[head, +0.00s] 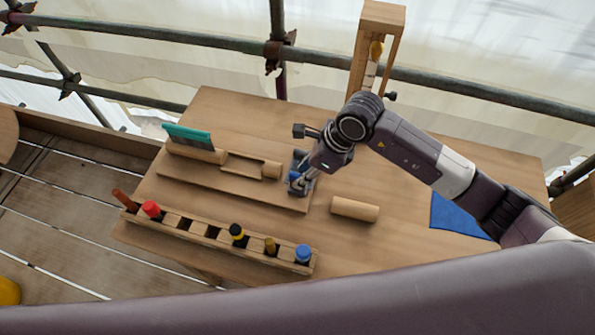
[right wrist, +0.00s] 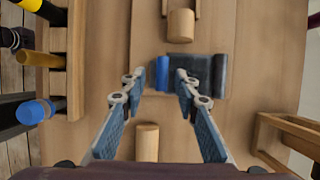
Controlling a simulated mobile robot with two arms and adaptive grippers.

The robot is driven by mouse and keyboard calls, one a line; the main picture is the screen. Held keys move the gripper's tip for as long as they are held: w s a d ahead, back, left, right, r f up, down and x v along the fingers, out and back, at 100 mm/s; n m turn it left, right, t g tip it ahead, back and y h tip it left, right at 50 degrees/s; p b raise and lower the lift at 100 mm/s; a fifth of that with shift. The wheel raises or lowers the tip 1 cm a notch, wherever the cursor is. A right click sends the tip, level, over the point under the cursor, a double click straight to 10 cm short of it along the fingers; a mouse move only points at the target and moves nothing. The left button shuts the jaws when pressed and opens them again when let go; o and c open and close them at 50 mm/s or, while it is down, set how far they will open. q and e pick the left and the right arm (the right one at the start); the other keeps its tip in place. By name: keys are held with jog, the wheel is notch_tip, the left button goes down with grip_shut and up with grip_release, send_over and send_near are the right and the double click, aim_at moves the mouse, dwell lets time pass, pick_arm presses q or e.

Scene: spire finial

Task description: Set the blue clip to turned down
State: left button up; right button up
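The blue clip (head: 293,177) sits on a dark grey block (head: 299,157) at the right end of the wooden board (head: 232,187), partly hidden by my right gripper (head: 301,184). In the right wrist view the blue clip (right wrist: 162,65) is a short upright strip along the left side of the dark grey block (right wrist: 205,70). My right gripper (right wrist: 160,80) points down at it with its fingers apart and nothing between them. The clip shows just beyond the fingertips; I cannot tell whether they touch it. My left gripper is not in view.
A wooden rack (head: 205,238) with several coloured-top tools runs along the table's front left. A loose wooden cylinder (head: 355,208) lies right of the board. A teal comb-like piece (head: 188,136), a blue cloth (head: 458,214) and a tall wooden frame (head: 383,15) stand around.

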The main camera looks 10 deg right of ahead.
jog(key=x, duration=0.3)
jog(key=shift+w+a+f+p, duration=0.1)
jog(key=shift+w+f+p, duration=0.1)
jog(key=shift+f+p, duration=0.15)
jog(key=shift+c, duration=0.7)
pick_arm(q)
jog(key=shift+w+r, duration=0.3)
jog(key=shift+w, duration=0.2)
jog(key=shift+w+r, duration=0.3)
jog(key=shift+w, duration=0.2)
pick_arm(e)
grip_shut()
